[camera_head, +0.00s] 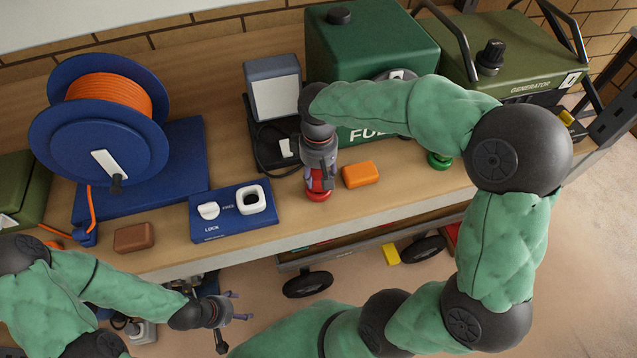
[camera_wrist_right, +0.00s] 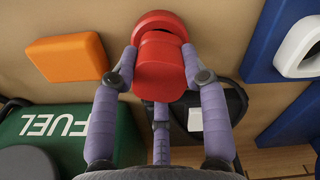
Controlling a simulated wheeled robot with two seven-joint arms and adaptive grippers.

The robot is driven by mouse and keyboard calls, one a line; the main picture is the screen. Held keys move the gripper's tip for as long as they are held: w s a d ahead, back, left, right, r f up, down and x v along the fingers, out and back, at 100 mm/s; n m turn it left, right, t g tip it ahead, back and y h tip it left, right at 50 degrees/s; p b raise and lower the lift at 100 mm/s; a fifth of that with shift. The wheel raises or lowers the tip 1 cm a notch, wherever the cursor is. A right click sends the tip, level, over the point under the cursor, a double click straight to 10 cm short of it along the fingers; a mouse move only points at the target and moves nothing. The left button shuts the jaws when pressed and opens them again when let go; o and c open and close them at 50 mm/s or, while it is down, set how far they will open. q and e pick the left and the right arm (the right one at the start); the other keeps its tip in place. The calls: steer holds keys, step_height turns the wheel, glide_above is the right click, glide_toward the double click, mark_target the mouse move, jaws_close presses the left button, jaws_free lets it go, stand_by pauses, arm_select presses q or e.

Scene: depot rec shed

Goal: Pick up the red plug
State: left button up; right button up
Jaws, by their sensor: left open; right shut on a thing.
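The red plug (camera_head: 319,194) stands on the wooden bench, left of an orange block. My right gripper (camera_head: 319,182) reaches down over it and is shut on it. In the right wrist view, the purple fingers press on both sides of the red plug (camera_wrist_right: 160,65), whose wide round end is at the top of the picture. In the head view the fingers and wrist hide most of the plug, and I cannot tell whether it touches the bench. My left gripper (camera_head: 232,306) is open and empty, low in front of the bench.
An orange block (camera_head: 360,174) sits close right of the plug. A blue lock box (camera_head: 232,222) and a brown block (camera_head: 134,237) lie to the left. A green fuel can (camera_head: 345,50), grey lamp (camera_head: 273,85), cable reel (camera_head: 100,130) and generator (camera_head: 525,60) stand behind.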

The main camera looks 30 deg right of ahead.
steer(key=shift+r, duration=0.45)
step_height(320, 180, up, 2)
steer(key=shift+r+p, duration=0.1)
steer(key=shift+p, duration=0.3)
steer(key=s+a+r+p, duration=0.1)
steer(key=s+a+r, duration=0.1)
steer(key=a+r, duration=0.3)
steer(key=s+a+r+p, duration=0.2)
steer(key=a+r, duration=0.3)
steer(key=a, duration=0.3)
steer(key=shift+s+a, duration=0.15)
steer(key=shift+s, duration=0.1)
